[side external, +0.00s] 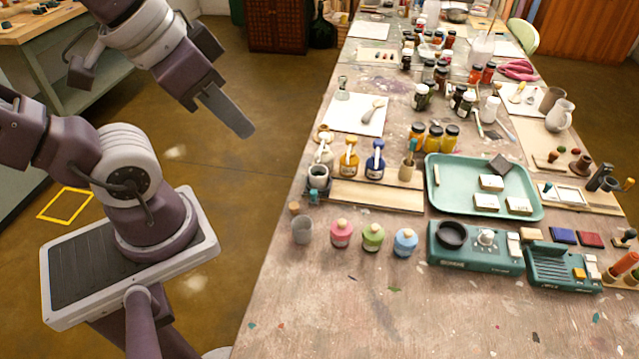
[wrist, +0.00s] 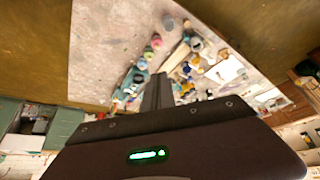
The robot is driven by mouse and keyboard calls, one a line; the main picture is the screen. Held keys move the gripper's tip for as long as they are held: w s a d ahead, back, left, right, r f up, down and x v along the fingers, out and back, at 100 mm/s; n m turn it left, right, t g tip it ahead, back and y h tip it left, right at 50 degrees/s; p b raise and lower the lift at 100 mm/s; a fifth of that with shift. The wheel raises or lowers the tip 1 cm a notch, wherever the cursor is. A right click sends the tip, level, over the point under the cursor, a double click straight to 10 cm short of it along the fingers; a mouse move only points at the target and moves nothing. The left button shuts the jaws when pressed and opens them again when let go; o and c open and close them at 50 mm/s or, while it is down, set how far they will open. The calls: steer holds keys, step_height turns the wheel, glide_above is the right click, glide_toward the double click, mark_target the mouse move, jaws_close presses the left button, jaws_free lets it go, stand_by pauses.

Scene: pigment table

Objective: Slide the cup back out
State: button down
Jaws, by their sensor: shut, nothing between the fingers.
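A small grey cup (side external: 302,229) stands upright near the table's left edge, left of a pink bottle. In the wrist view a small grey shape (wrist: 168,21) beyond the pink bottle looks like this cup. A black round cup or dish (side external: 451,234) sits on the left part of a teal device (side external: 475,258); the frames do not show which cup is meant. My gripper (side external: 244,129) is shut and empty. It hangs over the floor left of the table, well apart from both cups. The closed fingers also show in the wrist view (wrist: 158,82).
Pink (side external: 341,233), green (side external: 373,237) and blue (side external: 405,242) bottles stand in a row right of the grey cup. A dark cup (side external: 318,178) and ink bottles stand behind. A teal tray (side external: 434,203) holds pale blocks. The front of the table (side external: 340,310) is mostly clear.

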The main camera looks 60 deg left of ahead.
steer(key=c, duration=2.1)
jaws_free()
steer(key=o, duration=0.3)
steer(key=shift+w, duration=0.2)
steer(key=shift+o, duration=0.9)
steer(key=w+a+f+m+g+y, duration=0.1)
steer(key=w+a+f+m+g, duration=0.2)
steer(key=w, duration=0.6)
steer(key=a+m, duration=0.1)
steer(key=m, duration=0.1)
steer(key=shift+a+f+m, duration=0.25)
steer(key=shift+f+m, duration=0.15)
steer(key=m+g+h, duration=0.3)
steer(key=m+h, duration=0.2)
steer(key=m, duration=0.7)
glide_above(314, 191)
steer(key=a, duration=0.3)
step_height(314, 191, down, 22)
steer(key=shift+h, duration=0.3)
steer(key=x, duration=0.6)
steer(key=shift+a+f, duration=0.2)
steer(key=shift+f, duration=0.1)
steer(key=shift+d+f, duration=0.2)
steer(key=shift+f, duration=0.3)
jaws_close()
